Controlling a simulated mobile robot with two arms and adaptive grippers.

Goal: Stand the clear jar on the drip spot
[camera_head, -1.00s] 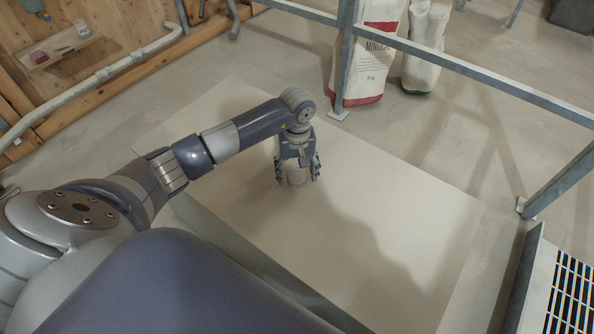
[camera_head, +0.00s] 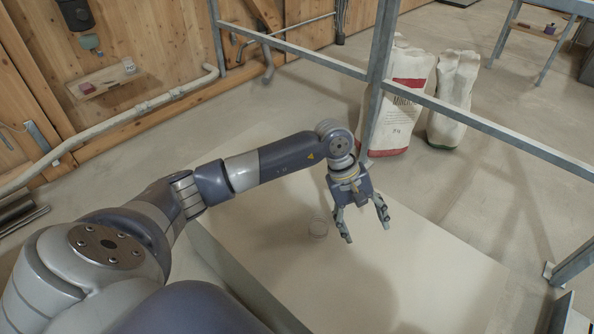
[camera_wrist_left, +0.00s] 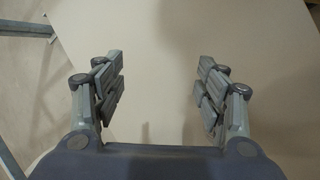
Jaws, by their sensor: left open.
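I cannot make out a drip spot on the surface. My right gripper does not show.
A grey metal post (camera_head: 377,85) and rail (camera_head: 480,120) stand behind my left gripper. A wall shelf (camera_head: 105,82) is at the upper left. The surface's right part is clear.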

